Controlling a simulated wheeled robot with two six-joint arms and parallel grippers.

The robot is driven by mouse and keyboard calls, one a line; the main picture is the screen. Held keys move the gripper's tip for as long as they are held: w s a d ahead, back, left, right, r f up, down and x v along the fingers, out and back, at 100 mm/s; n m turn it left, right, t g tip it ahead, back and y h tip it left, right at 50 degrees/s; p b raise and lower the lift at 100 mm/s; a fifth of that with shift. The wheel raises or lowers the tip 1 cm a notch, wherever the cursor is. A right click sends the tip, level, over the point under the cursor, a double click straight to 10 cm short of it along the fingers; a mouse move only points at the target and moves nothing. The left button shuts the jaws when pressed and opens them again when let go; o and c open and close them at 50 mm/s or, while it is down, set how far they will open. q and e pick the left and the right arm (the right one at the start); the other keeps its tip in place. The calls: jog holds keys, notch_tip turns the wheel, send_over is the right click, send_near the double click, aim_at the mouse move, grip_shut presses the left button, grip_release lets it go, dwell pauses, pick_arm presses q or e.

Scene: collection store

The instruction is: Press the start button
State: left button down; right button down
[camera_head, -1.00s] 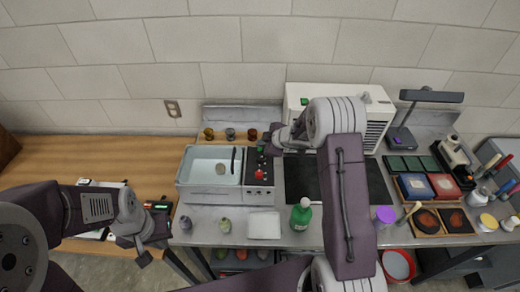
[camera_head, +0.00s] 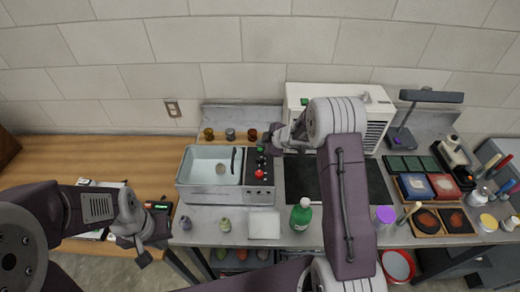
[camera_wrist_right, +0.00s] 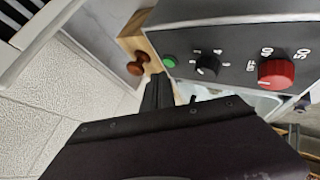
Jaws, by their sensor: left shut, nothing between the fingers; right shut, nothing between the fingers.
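A steel basin unit (camera_head: 212,196) stands left of centre on the bench, with a dark control panel on its right side. In the right wrist view the panel (camera_wrist_right: 235,35) carries a round green button (camera_wrist_right: 169,61), a black knob (camera_wrist_right: 207,65) and a red knob (camera_wrist_right: 277,72). The red knob also shows in the head view (camera_head: 259,173). My right gripper (camera_head: 268,146) is shut and empty near the panel's back end. Its fingertips (camera_wrist_right: 157,88) appear close to the green button; I cannot tell whether they touch. My left gripper (camera_head: 145,250) is shut and empty over the bench's left front.
A white boxy machine (camera_head: 325,96) stands behind my right arm. A green bottle (camera_head: 301,214) and a white tray (camera_head: 264,225) are at the front. A lamp (camera_head: 430,97) and colour trays (camera_head: 443,185) are on the right.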

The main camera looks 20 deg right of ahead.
aim_at(262, 152)
dwell(0.3)
jog(key=shift+f, duration=0.4)
jog(key=shift+f+b, duration=0.45)
jog(key=shift+b, duration=0.05)
dwell(0.4)
jog(key=shift+r, duration=0.15)
jog(key=shift+r+p, duration=0.7)
jog(key=shift+p, duration=0.25)
jog(key=shift+r, duration=0.1)
notch_tip(262, 152, up, 5)
jog(key=p, duration=0.5)
